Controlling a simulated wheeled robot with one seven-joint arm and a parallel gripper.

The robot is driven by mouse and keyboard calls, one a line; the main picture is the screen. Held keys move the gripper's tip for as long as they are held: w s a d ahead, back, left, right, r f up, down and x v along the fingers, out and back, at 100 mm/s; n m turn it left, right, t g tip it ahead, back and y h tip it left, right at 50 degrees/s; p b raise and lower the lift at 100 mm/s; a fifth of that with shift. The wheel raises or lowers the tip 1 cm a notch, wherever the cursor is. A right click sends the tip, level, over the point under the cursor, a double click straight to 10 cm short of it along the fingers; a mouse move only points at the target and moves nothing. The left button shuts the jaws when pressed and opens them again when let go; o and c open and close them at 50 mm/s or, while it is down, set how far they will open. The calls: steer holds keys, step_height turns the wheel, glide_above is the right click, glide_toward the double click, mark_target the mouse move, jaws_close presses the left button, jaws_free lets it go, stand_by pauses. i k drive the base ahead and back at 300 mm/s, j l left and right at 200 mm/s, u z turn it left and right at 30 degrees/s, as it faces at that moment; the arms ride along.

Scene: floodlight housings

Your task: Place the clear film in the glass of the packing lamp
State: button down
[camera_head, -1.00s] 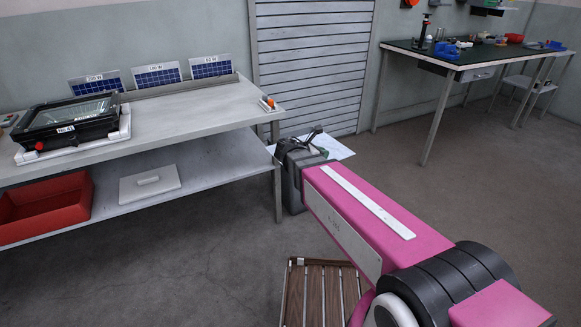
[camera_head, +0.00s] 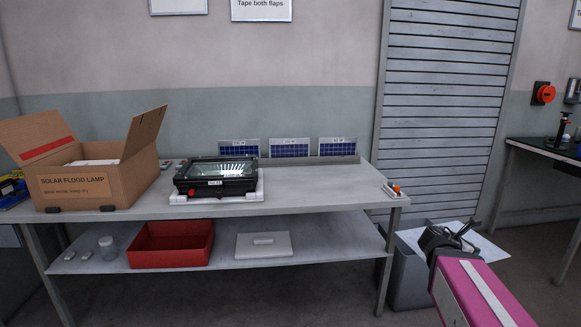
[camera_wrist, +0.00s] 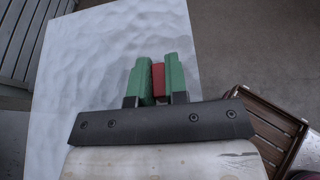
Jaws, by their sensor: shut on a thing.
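The packing lamp (camera_head: 184,186) is a black floodlight housing lying on the bench in a white cradle, its glass (camera_head: 225,172) facing up. It has a red knob at its front left and a small white label. My gripper (camera_head: 466,233) is at the right of the head view, beyond the bench's right end and well away from the lamp. In the wrist view its green fingers (camera_wrist: 158,82) are shut on a red piece at the pale, rippled clear film (camera_wrist: 105,60). The film also shows as a whitish sheet (camera_head: 484,247) behind the gripper.
The bench (camera_head: 310,190) is clear right of the lamp, with small solar panels (camera_head: 289,148) along its back. An open carton (camera_head: 90,185) stands left. A red bin (camera_head: 170,262) and white lid (camera_head: 263,246) lie on the lower shelf. A slatted wooden piece (camera_wrist: 268,135) is near my gripper.

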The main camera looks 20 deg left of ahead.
mark_target(220, 168)
steer(key=k+j, duration=0.15)
steer(key=j, duration=0.25)
steer(key=k+j, duration=0.1)
steer(key=j, duration=0.35)
steer(key=k+j, duration=0.15)
steer(key=j, duration=0.25)
steer(key=k+j, duration=0.1)
steer(key=j, duration=0.35)
steer(key=k+j, duration=0.15)
steer(key=j, duration=0.25)
